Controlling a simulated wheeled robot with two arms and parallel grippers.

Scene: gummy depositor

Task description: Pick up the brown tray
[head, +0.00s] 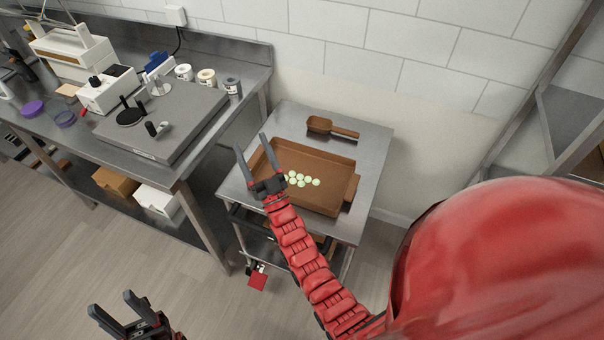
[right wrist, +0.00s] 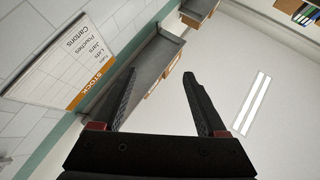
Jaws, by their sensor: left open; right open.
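The brown tray (head: 320,164) is a shallow rectangular pan lying flat on a small metal cart. Several pale green round pieces (head: 302,180) lie in it, and a tab-like handle shows at its right end. My right gripper (head: 250,141) is open and empty; in the head view it overlaps the tray's left part and hides some of it. Its height above the tray is hard to tell. The right wrist view shows its open fingers (right wrist: 160,73) with no tray between them. My left gripper (head: 112,300) is open and empty, low at the left, well away from the tray.
The metal cart (head: 372,140) also bears a brown scoop (head: 332,128) behind the tray. A steel bench (head: 160,172) with machines and jars stands left of the cart. A tiled wall is behind. The right wrist view shows a stock sign (right wrist: 75,55).

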